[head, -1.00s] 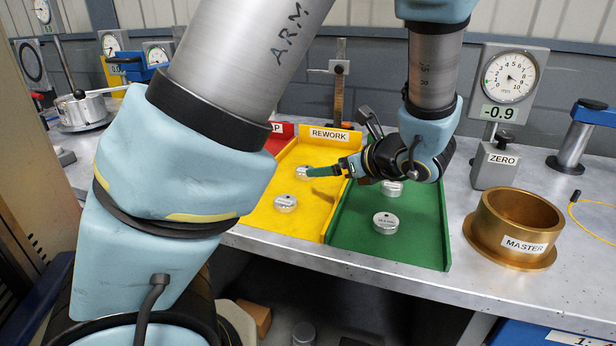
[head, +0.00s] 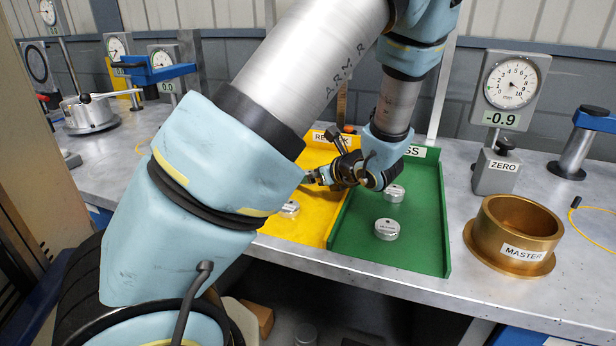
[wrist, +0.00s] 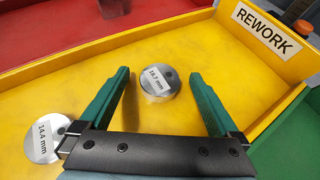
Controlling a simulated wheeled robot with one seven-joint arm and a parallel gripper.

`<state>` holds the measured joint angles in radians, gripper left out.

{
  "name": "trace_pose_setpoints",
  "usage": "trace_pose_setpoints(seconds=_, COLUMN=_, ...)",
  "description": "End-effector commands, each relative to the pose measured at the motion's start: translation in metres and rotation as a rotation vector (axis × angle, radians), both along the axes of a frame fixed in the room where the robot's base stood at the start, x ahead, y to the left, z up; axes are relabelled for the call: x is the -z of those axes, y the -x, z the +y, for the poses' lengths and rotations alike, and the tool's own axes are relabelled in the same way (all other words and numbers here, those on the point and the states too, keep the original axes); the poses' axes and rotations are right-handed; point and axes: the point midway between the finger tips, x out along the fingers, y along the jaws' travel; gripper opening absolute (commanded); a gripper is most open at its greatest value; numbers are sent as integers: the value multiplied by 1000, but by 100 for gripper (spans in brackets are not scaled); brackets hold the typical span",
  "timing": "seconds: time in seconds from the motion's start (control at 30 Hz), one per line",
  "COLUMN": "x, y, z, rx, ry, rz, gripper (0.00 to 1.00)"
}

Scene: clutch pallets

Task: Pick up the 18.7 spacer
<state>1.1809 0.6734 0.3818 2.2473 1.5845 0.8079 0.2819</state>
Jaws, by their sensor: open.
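The 18.7 spacer (wrist: 160,83) is a short silver disc with an "18.7 mm" label, lying on the yellow REWORK tray (wrist: 117,82). In the wrist view it sits between and slightly beyond the green fingers of my gripper (wrist: 160,78), with gaps on both sides. My gripper is open and empty. In the head view my gripper (head: 306,180) is over the yellow tray, partly hidden by my arm, and the 18.7 spacer cannot be made out there.
A 14.4 mm spacer (wrist: 47,138) lies left of my gripper in the yellow tray; a spacer also shows in the head view (head: 289,208). The green tray (head: 400,255) holds two spacers. A brass MASTER ring (head: 510,262) stands at right. The yellow tray has raised walls.

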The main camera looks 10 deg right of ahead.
Motion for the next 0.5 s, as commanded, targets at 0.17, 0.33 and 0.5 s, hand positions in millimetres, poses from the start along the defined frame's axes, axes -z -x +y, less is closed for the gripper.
trace_pose_setpoints(seconds=0.17, x=0, y=0, z=0, rx=0, ry=0, rz=0, gripper=89)
trace_pose_setpoints(seconds=0.33, x=0, y=0, z=0, rx=0, ry=0, rz=0, gripper=70)
trace_pose_setpoints(seconds=0.5, x=0, y=0, z=0, rx=0, ry=0, rz=0, gripper=51)
